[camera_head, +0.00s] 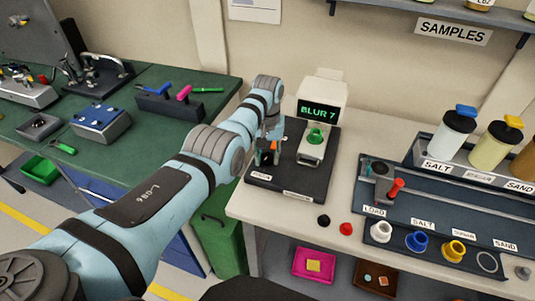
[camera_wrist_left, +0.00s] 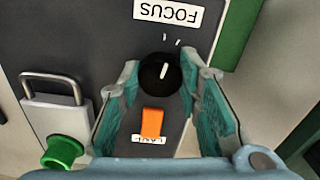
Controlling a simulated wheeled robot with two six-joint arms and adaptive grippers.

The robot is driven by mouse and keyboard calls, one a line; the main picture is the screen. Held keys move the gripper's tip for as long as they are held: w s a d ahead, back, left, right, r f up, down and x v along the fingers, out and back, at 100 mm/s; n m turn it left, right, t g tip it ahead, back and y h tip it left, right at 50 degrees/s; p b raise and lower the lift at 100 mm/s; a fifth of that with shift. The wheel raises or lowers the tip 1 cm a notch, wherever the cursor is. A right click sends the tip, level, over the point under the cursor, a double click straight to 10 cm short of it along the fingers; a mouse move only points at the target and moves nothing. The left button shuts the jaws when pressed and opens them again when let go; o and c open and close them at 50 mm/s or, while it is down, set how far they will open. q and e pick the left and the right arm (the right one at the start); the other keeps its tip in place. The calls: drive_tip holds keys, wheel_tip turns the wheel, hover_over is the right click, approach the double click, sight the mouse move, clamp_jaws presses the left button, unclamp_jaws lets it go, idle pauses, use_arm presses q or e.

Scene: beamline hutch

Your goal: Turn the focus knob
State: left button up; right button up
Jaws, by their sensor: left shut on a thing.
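The black focus knob (camera_wrist_left: 160,73) has a white pointer line and sits on the dark base plate, with an upside-down FOCUS label (camera_wrist_left: 168,12) beyond it in the wrist view. My left gripper (camera_wrist_left: 163,76) is shut on the knob, one finger on each side. In the head view my left gripper (camera_head: 267,157) is at the left part of the dark base (camera_head: 290,190) and mostly hides the knob. The instrument's display (camera_head: 317,112) reads BLUR 7. My right gripper is not in view.
An orange lever (camera_wrist_left: 152,123) stands between my fingers, close to the knob. A green knob (camera_wrist_left: 62,152) and a metal loop are beside it. A tray with coloured funnels (camera_head: 416,241) and sample jars (camera_head: 453,133) are at right. A green bench (camera_head: 160,150) lies at left.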

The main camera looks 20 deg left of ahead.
use_arm(q)
drive_tip(key=m+p, duration=0.1)
drive_tip(key=m, duration=0.9)
drive_tip(key=shift+m, duration=2.3)
drive_tip(key=shift+f, duration=0.1)
drive_tip(key=o, duration=1.1)
drive_tip(key=shift+w+d, duration=0.1)
drive_tip(key=shift+w, duration=0.05)
drive_tip(key=shift+o, duration=0.2)
